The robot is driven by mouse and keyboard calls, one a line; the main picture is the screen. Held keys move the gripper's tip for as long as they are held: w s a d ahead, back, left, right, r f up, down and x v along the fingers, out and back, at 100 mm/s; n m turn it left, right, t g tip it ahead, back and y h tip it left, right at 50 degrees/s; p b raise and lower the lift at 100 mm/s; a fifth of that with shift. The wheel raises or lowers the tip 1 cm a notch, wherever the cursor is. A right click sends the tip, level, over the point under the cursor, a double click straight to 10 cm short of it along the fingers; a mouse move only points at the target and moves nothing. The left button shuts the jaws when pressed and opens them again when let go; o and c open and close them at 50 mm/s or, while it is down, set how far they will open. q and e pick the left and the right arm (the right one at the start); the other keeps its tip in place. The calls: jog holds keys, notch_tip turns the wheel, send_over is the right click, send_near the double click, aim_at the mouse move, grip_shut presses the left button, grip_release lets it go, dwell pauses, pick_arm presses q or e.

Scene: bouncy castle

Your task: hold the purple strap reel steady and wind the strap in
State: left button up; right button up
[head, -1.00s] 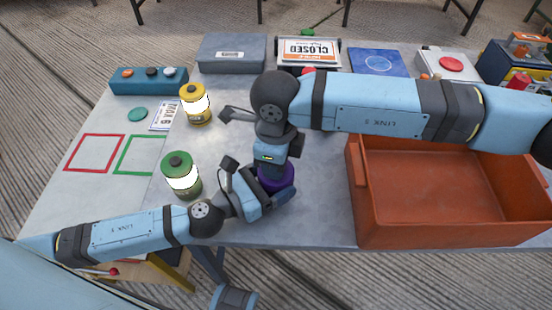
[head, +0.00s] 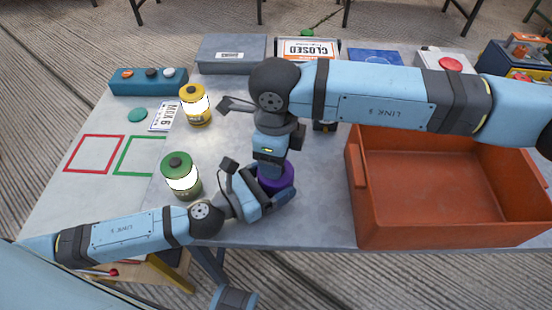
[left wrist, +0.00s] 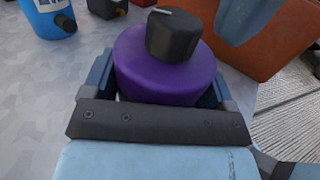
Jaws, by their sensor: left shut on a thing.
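The purple strap reel (head: 276,176) stands near the table's front edge, left of the orange crate. In the left wrist view its round purple body (left wrist: 165,65) has a black knob (left wrist: 173,35) on top. My left gripper (head: 270,194) is shut on the reel's body, with one finger on each side of it (left wrist: 155,88). My right arm reaches over from the right, and its hand (head: 270,158) points down just above the reel. Its fingertips are hidden in the head view, so their opening does not show. I cannot make out the strap.
The orange crate (head: 362,205) stands close on the right. A green-topped lantern (head: 180,177) is just left of my left gripper, and a yellow one (head: 195,105) behind it. A grey box (head: 231,53) and a closed sign (head: 308,48) stand at the back.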

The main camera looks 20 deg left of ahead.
notch_tip(320, 180, up, 10)
dwell(0.3)
jog(key=shift+f, duration=0.1)
pick_arm(q)
jog(key=o, duration=1.1)
jog(key=shift+s, duration=0.1)
